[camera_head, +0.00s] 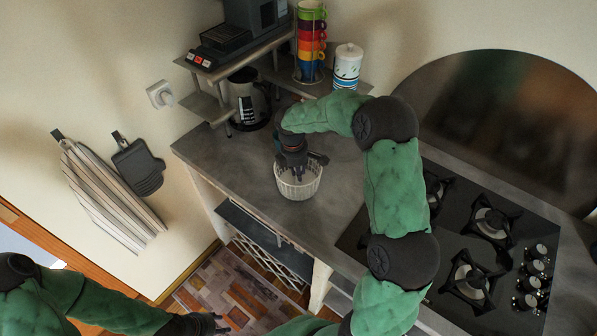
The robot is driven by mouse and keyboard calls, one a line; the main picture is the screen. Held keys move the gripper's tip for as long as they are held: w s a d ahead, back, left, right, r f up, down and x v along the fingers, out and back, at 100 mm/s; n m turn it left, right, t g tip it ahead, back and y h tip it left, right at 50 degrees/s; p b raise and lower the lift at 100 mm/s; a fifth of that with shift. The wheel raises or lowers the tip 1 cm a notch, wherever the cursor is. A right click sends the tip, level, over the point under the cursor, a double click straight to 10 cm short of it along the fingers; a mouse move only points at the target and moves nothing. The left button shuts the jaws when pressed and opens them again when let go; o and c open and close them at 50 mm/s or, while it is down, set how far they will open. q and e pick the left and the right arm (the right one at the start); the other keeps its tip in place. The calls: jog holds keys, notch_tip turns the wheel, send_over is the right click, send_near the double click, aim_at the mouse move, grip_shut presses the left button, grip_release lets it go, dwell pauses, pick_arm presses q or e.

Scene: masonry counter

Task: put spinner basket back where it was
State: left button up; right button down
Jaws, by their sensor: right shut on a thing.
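The white spinner basket (299,189) is upright at the counter's left part, near its front edge. I cannot tell whether it touches the counter. My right gripper (296,174) points down into the basket from above and is shut on it; the fingertips are partly hidden inside the rim. My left gripper (208,324) is low at the bottom edge of the view, away from the counter, over the floor area. Its fingers are small and dark, and I cannot make out their opening.
A kettle (248,100) stands behind the basket, under a shelf with a coffee machine (232,38). Stacked coloured cups (310,45) and a white canister (347,66) are at the back. A gas hob (470,240) is on the right. Bare grey counter (225,155) lies left of the basket.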

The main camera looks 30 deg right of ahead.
jog(key=shift+f, duration=0.15)
jog(key=c, duration=1)
grip_release()
jog(key=shift+c, duration=0.2)
jog(key=r, duration=0.4)
jog(key=a+r+p, duration=0.1)
jog(key=r, duration=0.3)
jog(key=r+p, duration=0.1)
jog(key=r, duration=0.3)
jog(key=shift+a+r, duration=0.15)
jog(key=shift+a, duration=0.05)
